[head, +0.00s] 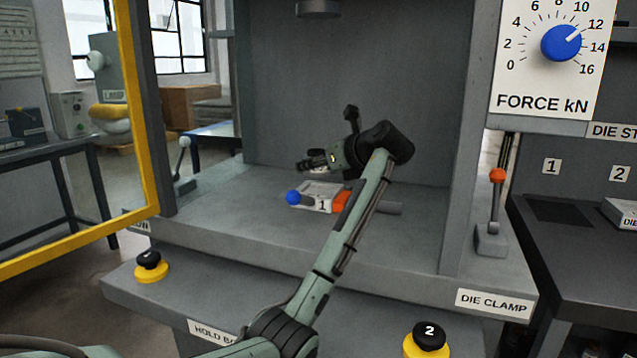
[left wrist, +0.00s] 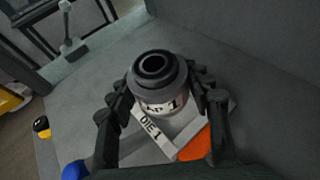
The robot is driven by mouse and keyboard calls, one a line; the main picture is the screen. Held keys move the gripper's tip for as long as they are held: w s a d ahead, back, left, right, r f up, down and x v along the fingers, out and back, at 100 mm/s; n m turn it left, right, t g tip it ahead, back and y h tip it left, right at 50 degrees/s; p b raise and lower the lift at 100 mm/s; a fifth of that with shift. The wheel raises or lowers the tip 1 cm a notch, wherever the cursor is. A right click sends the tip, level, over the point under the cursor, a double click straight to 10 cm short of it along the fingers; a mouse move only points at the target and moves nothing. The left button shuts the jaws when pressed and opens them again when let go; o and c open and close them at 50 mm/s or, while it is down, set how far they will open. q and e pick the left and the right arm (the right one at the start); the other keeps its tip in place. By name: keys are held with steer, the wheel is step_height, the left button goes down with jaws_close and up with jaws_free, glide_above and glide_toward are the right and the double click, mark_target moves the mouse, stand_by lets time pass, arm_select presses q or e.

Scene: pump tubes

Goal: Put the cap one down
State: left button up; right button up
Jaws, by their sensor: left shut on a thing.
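The cap one is a round grey piece (left wrist: 158,87) with a dark ring-shaped top and a partly hidden label ending in "P 1". My left gripper (head: 318,162) is shut on it, one finger on each side, in the left wrist view. The die marked 1 is a pale block (head: 322,205) with a blue ball (head: 293,198) and an orange part (head: 342,201). It lies on the press bed below the gripper, and its label "DIE 1" (left wrist: 150,128) shows below the cap. I cannot tell whether the cap touches it. My right gripper is not in view.
Press columns stand on both sides, with an open yellow-framed door (head: 137,100) at left. An orange-topped lever (head: 497,176) stands at right. A dark bench (head: 580,250) marked 1 and 2 is farther right.

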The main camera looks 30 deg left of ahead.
arm_select(q)
steer(key=shift+w+f, duration=0.3)
steer(key=shift+f, duration=0.15)
step_height(320, 180, down, 3)
steer(key=shift+f, duration=0.25)
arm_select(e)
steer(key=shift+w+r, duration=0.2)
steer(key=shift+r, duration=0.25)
